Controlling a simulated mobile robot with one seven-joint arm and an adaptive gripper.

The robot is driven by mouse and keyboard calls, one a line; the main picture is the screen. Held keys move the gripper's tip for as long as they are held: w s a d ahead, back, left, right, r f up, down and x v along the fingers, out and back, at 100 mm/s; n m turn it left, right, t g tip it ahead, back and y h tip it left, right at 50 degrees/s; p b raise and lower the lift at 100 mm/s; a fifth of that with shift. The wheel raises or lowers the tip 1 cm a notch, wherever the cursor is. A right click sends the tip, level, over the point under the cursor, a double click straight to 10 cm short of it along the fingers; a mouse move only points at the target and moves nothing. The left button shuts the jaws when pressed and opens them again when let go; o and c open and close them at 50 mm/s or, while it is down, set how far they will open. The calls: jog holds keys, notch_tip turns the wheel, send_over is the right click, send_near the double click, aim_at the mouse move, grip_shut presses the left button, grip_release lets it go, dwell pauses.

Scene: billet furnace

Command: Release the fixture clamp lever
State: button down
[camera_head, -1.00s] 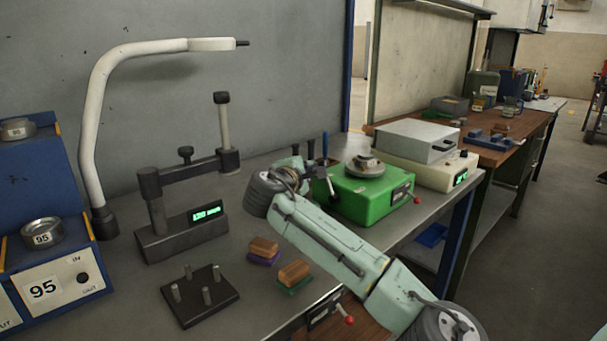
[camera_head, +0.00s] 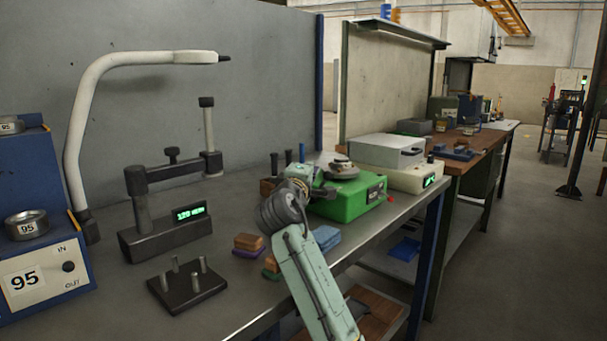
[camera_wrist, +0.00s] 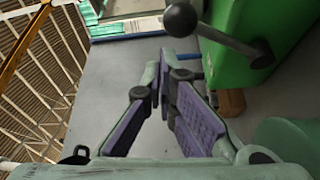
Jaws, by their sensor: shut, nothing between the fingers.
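A green fixture box (camera_head: 345,197) stands on the grey bench, with a round metal piece on top. A small red knob (camera_head: 390,198) shows at its right end. In the wrist view, a lever with a dark ball end (camera_wrist: 181,19) sticks out from the side of the green box (camera_wrist: 238,50). My gripper (camera_wrist: 167,82) is shut and empty, its purple-padded fingers converging below the ball and left of the box. The ball and the fingers look apart. In the head view my wrist is just left of the green box and hides most of the gripper.
A dark gauge stand (camera_head: 165,236) with a lit display, a pegged plate (camera_head: 187,288) and small blocks (camera_head: 248,242) stand left of my arm. A blue block (camera_head: 325,237) lies right beside it. A pale instrument (camera_head: 405,176) stands behind the green box. The front bench strip is mostly clear.

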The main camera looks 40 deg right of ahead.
jog(key=shift+s+f, duration=0.1)
jog(key=shift+s, duration=0.75)
jog(key=shift+s, duration=0.2)
jog(key=v, duration=1.2)
jog(key=shift+w, duration=0.2)
